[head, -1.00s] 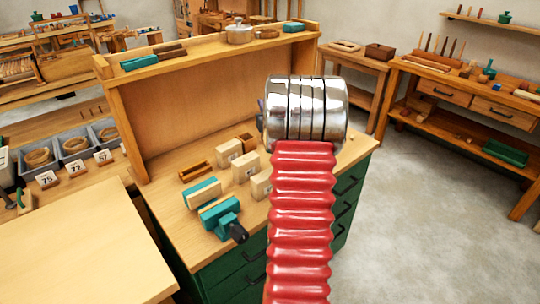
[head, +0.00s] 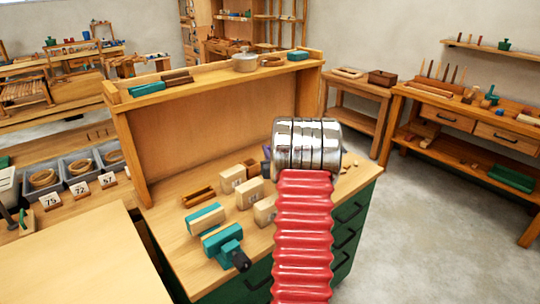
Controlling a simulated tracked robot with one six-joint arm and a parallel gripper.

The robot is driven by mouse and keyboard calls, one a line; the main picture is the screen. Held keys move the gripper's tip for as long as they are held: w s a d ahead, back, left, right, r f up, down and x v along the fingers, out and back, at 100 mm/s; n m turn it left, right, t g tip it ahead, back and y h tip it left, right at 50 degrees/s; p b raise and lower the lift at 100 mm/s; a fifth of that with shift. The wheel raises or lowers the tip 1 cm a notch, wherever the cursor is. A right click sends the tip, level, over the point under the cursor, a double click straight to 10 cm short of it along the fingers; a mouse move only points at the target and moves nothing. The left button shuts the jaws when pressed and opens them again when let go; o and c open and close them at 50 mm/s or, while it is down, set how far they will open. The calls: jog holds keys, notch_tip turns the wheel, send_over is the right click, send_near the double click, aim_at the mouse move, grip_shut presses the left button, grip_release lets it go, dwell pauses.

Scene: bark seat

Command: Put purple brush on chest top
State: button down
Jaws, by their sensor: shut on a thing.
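A small dark purple piece, which I take to be the purple brush (head: 266,151), shows at the left edge of my gripper's chrome wrist. Most of it is hidden behind the wrist. My gripper (head: 306,148) is over the right part of the wooden chest top (head: 166,220), with my red ribbed arm in front of it. The jaws are hidden behind the chrome, and they are shut on the brush. The chest has green sides with drawers (head: 345,225). The frames do not show whether the brush touches the chest top.
A raised wooden back with a shelf (head: 215,75) stands behind, holding a metal pot (head: 245,63). Small pieces lie right of my gripper.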

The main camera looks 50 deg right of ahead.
jog(key=shift+f, duration=0.95)
jog(key=c, duration=1.7)
grip_release()
jog(key=shift+s, duration=0.1)
jog(key=v, duration=1.2)
